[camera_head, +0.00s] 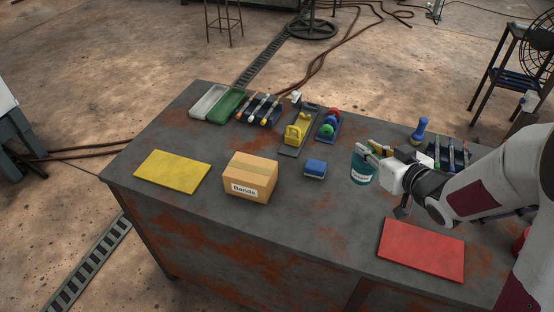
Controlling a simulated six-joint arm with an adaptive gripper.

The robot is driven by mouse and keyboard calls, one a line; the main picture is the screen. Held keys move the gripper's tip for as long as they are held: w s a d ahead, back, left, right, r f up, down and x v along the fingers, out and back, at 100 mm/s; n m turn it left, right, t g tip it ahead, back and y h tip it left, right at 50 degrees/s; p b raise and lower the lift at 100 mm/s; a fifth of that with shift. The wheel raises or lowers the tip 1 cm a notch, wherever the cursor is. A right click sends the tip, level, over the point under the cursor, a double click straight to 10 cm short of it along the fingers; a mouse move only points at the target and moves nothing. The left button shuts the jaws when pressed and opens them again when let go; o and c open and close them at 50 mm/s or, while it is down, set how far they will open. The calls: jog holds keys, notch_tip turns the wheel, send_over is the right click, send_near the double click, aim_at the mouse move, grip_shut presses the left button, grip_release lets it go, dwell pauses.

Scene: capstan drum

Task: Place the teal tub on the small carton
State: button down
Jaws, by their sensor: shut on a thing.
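The teal tub (361,173) is at the right of the table, with a white label low on its side. My gripper (363,152) reaches in from the right and is shut on the tub's upper part. The tub looks upright; I cannot tell whether its base touches the table. The small carton (250,178) is a closed tan box labelled "Bands", standing left of the tub. Its top is bare. Part of the tub's rim is hidden by the fingers.
A blue block (315,168) lies between carton and tub. A yellow mat (173,171) lies left, a red mat (421,249) front right.

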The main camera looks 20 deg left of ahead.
jog(key=s+a+r, duration=0.2)
jog(key=a, duration=0.8)
jog(key=s+a+r, duration=0.2)
jog(key=a+r, duration=0.1)
jog(key=a, duration=0.7)
jog(key=s+a+r+n+y, duration=0.1)
jog(key=s+a+r, duration=0.1)
jog(key=a, duration=0.8)
jog(key=shift+r+g, duration=0.3)
jog(key=shift+r, duration=0.45)
jog(key=shift+d, duration=0.1)
notch_tip(320, 180, down, 6)
jog(key=shift+f, duration=0.15)
jog(key=shift+f, duration=1.9)
jog(key=shift+f, duration=0.1)
